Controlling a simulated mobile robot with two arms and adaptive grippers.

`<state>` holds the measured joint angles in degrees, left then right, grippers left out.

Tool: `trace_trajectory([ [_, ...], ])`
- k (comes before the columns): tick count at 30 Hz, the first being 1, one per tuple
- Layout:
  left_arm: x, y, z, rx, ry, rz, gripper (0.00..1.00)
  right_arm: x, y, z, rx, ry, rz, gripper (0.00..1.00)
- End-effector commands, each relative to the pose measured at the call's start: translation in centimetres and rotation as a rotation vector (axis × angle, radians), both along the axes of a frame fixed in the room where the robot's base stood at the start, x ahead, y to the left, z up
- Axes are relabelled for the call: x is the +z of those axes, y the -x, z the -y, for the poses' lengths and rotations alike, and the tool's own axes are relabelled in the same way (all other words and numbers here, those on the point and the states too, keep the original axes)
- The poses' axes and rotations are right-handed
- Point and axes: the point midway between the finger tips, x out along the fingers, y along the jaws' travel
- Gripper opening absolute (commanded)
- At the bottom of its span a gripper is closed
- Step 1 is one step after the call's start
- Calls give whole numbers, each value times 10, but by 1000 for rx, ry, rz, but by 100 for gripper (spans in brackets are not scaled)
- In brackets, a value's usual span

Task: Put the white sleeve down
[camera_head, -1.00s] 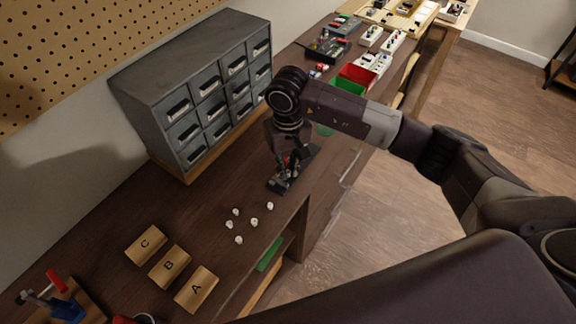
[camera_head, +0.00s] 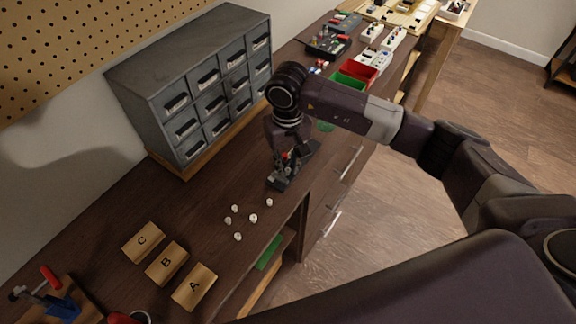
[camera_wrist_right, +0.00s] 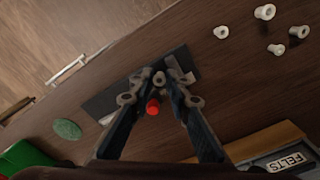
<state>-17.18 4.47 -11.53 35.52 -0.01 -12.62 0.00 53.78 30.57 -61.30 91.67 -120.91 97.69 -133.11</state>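Several small white sleeves (camera_head: 253,217) lie loose on the brown bench in front of my right gripper. Some also show at the upper right of the right wrist view (camera_wrist_right: 221,32). My right gripper (camera_head: 285,177) points down over a dark flat plate (camera_head: 304,154), away from the loose sleeves. In the wrist view its fingertips (camera_wrist_right: 160,74) are close together above the plate. A small pale grey ring-like piece (camera_wrist_right: 160,79) shows between them; whether it is gripped is unclear. A red piece (camera_wrist_right: 153,107) shows just below the tips. My left gripper is out of view.
A grey drawer cabinet (camera_head: 190,75) stands behind the gripper. Wooden blocks marked C (camera_head: 143,241), B (camera_head: 166,263) and A (camera_head: 194,287) lie at the lower left. Red (camera_head: 357,74) and green bins stand farther back. Bare bench lies left of the sleeves.

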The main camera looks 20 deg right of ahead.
Motion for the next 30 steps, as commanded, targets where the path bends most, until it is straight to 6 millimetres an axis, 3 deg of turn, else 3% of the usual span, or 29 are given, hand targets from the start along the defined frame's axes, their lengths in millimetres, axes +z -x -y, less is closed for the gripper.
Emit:
trace_trajectory([
  [3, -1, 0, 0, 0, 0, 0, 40, -7, 4, 1, 1, 5, -14, 28],
  [17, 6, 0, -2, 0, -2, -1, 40, -2, 5, 1, 2, 6, -17, 28],
  [21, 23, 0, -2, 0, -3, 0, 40, 11, 5, 1, 2, 5, -15, 28],
  [23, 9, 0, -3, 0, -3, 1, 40, 17, 1, 1, 3, 3, -4, 28],
  [30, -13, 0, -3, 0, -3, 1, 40, 76, 1, 1, 1, 3, -1, 28],
])
